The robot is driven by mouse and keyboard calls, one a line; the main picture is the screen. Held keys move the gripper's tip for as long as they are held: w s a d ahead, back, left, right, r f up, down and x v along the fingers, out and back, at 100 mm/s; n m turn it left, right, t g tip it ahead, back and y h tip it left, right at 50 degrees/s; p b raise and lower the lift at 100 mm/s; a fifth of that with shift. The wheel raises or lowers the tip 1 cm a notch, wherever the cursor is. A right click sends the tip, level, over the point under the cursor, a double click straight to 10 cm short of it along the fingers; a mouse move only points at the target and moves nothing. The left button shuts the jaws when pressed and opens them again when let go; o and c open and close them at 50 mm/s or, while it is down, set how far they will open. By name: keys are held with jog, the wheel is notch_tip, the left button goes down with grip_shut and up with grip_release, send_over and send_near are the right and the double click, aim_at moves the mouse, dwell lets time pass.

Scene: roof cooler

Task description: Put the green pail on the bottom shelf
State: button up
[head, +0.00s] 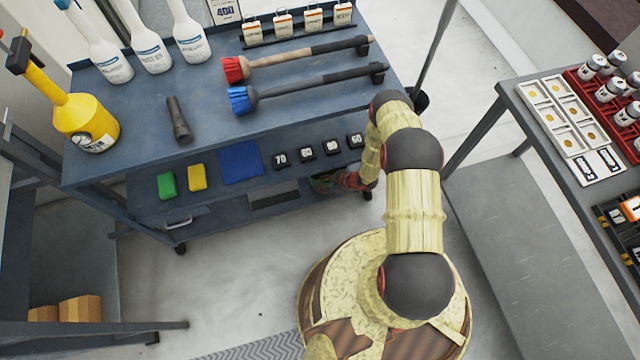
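The pail is mostly hidden by the shelf above and by my gripper. My gripper (346,181) reaches in from the right at the cart's front edge, right beside the green patch. Its fingers are small and partly covered, so whether they are open or shut on the pail cannot be told. The bottom shelf (222,217) shows as a blue-grey strip below the middle shelf.
The middle shelf (145,202) holds a green sponge (166,186), a yellow sponge (197,177), a blue cloth (240,161) and several black numbered blocks. Bottles and brushes fill the top. A table (535,118) stands right. Clear floor (250,255) lies in front.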

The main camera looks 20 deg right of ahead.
jog(key=shift+r, duration=0.2)
jog(key=p+v, duration=0.4)
jog(key=v, duration=0.7)
jog(key=shift+s+d+r, duration=0.2)
jog(key=shift+d+r, duration=0.05)
